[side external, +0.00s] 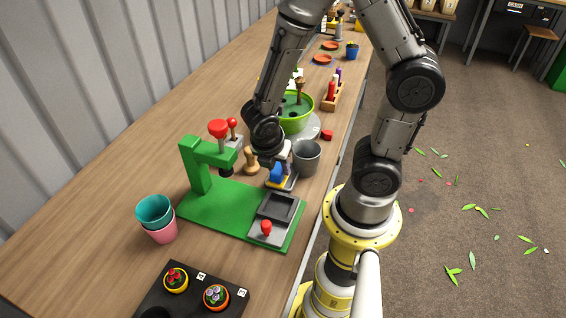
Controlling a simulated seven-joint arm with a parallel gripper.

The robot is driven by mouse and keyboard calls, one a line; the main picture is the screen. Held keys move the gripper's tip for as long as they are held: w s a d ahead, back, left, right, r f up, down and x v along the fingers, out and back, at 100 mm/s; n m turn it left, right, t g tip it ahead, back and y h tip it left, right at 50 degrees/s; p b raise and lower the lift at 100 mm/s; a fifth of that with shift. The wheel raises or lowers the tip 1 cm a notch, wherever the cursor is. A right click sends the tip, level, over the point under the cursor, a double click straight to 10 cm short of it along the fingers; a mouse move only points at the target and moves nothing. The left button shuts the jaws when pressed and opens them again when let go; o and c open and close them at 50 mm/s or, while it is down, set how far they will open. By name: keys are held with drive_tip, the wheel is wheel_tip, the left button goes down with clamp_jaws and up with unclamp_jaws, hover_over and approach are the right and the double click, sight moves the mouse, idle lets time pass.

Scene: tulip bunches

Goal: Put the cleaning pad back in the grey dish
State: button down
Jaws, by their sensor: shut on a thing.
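My gripper (277,163) points down near the middle of the bench, just behind the green press stand. It is shut on a small blue block (275,172), which looks like the cleaning pad; the arm partly hides it. A light grey flat piece (292,183) with some yellow shows just under and beside the block. It may be the grey dish, but the gripper covers much of it. I cannot tell whether the block touches it. A darker grey square tray (262,213) sits on the green base, nearer the camera.
The green press stand (197,205) has a red knob. A grey cup (307,158) stands close right of my gripper, a wooden peg (251,160) close left. Stacked teal and pink cups (156,216) stand front left. Bare bench lies at left.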

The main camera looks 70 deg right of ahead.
drive_tip(key=shift+d+f, duration=0.55)
drive_tip(key=shift+d, duration=0.35)
drive_tip(key=shift+d+f, duration=0.55)
drive_tip(key=shift+d, duration=0.35)
drive_tip(key=c, duration=0.5)
unclamp_jaws()
